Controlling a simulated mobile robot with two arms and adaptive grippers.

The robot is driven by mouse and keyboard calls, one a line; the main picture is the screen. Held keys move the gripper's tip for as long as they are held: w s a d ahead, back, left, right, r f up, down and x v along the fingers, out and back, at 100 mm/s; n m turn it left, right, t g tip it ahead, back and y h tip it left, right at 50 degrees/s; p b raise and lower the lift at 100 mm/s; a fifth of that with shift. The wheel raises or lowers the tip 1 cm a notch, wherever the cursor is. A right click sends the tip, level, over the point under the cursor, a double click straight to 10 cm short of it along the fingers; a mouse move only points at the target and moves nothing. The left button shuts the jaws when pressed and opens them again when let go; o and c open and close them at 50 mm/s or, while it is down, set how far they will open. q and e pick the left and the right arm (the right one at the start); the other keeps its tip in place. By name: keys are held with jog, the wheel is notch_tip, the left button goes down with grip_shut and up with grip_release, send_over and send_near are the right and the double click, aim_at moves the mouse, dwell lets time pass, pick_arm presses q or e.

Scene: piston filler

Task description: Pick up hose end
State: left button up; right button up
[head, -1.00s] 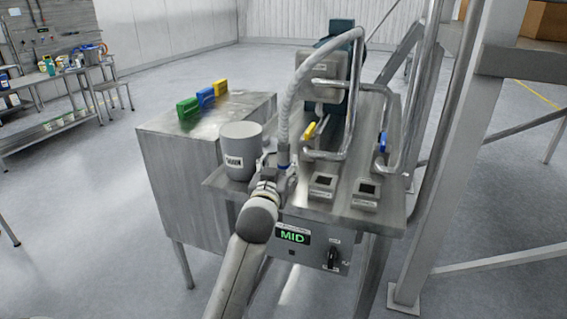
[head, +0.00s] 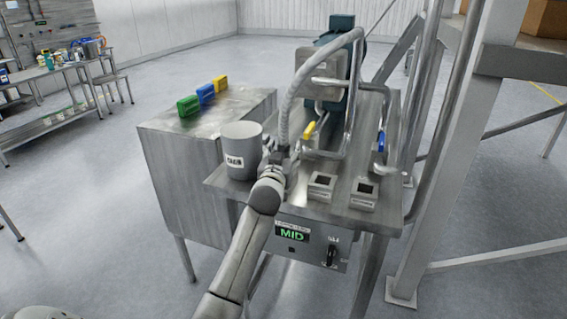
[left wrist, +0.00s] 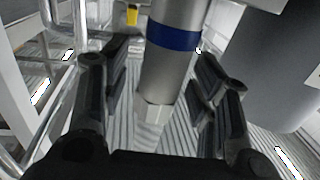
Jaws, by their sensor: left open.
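The grey ribbed hose (head: 287,110) arches from the filler machine and hangs down to its front, where my left gripper (head: 277,158) largely hides its end. In the left wrist view the hose end (left wrist: 168,75) is a metal tube with a blue band and a pale hexagonal tip. It stands between the two open fingers of my left gripper (left wrist: 168,85), with a visible gap on each side. My right gripper is not in view.
A grey labelled cup (head: 241,150) stands just left of my left gripper. Two small boxes (head: 321,186) (head: 364,193) sit on the metal tray to the right. Bent pipes (head: 354,100) rise behind. Green, blue and yellow blocks (head: 206,95) lie on the cabinet.

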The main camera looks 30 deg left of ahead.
pick_arm(q)
grip_shut()
dwell(0.3)
jog(key=shift+r, duration=0.1)
